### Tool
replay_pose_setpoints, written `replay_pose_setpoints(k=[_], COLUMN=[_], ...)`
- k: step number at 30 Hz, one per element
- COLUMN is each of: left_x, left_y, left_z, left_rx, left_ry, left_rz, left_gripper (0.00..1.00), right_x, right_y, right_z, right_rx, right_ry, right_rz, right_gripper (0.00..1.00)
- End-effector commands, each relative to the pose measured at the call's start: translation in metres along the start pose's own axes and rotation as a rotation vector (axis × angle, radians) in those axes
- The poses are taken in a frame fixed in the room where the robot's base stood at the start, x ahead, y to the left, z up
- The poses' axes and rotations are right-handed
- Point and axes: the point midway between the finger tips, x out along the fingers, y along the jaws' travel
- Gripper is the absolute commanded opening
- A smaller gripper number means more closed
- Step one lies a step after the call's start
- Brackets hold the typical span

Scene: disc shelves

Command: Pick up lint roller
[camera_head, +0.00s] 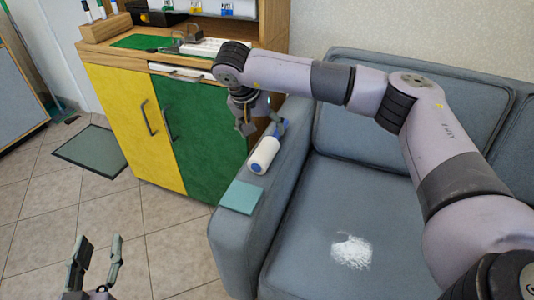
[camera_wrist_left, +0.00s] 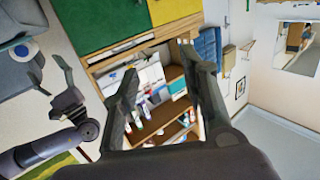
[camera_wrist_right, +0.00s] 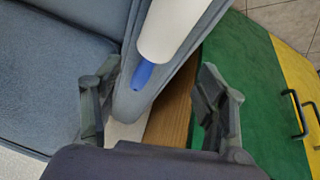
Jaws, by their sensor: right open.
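The lint roller has a white cylinder (camera_head: 264,155) and blue parts, and lies on the grey-blue sofa arm in the head view. In the right wrist view its white cylinder (camera_wrist_right: 172,28) is at the top, with a blue end (camera_wrist_right: 142,76) pointing down between the fingers. My right gripper (camera_head: 246,127) is open, above and beside the roller's far end; its fingers (camera_wrist_right: 152,88) sit apart on either side of the blue end, and contact is not visible. My left gripper (camera_head: 98,246) is open and empty, low at the left, far from the roller.
A teal cloth or pad (camera_head: 241,197) lies on the front of the sofa arm. White powder (camera_head: 351,251) is on the sofa seat. A cabinet with yellow and green doors (camera_head: 205,135) stands close behind the arm. The tiled floor (camera_head: 110,228) at the left is largely clear.

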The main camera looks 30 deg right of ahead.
Motion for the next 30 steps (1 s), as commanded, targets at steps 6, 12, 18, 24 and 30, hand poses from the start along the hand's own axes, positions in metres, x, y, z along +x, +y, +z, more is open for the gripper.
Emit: replay_pose_setpoints(k=[6, 12, 18, 24, 30], left_x=[0.001, 0.000, -0.010, -0.022, -0.026], left_y=[0.003, 0.005, 0.010, 0.013, 0.013], left_z=[-0.020, -0.036, -0.072, -0.097, -0.103], left_rx=[-0.002, -0.004, -0.011, -0.017, -0.018], left_ry=[0.108, 0.207, 0.421, 0.568, 0.600], left_rz=[0.006, 0.011, 0.023, 0.030, 0.032], left_gripper=[0.40, 0.40, 0.40, 0.40, 0.40], right_x=[0.016, 0.028, 0.049, 0.066, 0.068], right_y=[0.000, 0.002, 0.004, 0.005, 0.005], right_z=[0.000, 0.001, 0.000, 0.000, -0.001], right_rx=[0.001, 0.001, 0.002, 0.000, 0.000], right_ry=[-0.001, -0.001, -0.001, -0.001, 0.000], right_rz=[-0.001, 0.001, 0.000, -0.001, -0.001], right_gripper=[0.67, 0.67, 0.67, 0.67, 0.67])
